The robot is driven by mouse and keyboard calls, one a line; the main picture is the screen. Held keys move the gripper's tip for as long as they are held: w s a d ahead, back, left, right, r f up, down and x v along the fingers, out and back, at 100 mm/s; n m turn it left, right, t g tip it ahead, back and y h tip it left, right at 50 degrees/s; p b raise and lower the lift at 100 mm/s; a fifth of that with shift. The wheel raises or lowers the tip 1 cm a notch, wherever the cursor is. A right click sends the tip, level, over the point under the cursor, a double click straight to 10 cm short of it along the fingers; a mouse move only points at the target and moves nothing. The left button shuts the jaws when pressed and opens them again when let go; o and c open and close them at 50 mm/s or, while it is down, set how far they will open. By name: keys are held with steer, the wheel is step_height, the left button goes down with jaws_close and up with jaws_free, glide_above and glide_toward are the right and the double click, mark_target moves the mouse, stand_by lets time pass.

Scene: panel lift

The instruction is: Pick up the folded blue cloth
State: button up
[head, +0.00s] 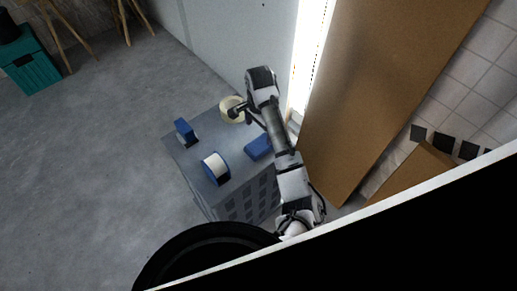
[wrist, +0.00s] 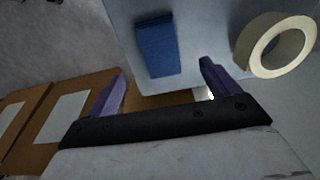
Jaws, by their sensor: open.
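The folded blue cloth (wrist: 157,45) lies flat on the grey table top, near the table's edge. In the head view I take it to be the flat blue piece (head: 257,147) just left of my arm. My gripper (wrist: 162,78) is open and empty, with its two purple fingers apart. In the wrist view the cloth lies beyond the fingertips, roughly in line with the gap between them, and is not touched. In the head view my arm reaches over the table and the fingers are hard to make out.
A cream tape roll (wrist: 277,45) lies beside the cloth. On the grey table (head: 172,147) also stand a blue-and-white spool (head: 215,167) and a small blue object (head: 186,130). A tall brown panel (head: 375,80) stands right of my arm. Open floor lies left.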

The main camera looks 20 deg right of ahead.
step_height(320, 180, down, 4)
steer(key=shift+r+b, duration=0.2)
steer(key=shift+b, duration=0.6)
steer(key=shift+d+f+p, duration=0.1)
steer(key=shift+f+p, duration=0.55)
steer(key=shift+f, duration=1.9)
steer(key=c, duration=1.1)
steer(key=shift+o, duration=0.2)
steer(key=shift+r, duration=0.1)
steer(key=shift+r, duration=0.55)
step_height(320, 180, up, 19)
steer(key=p, duration=0.6)
steer(key=shift+f, duration=0.15)
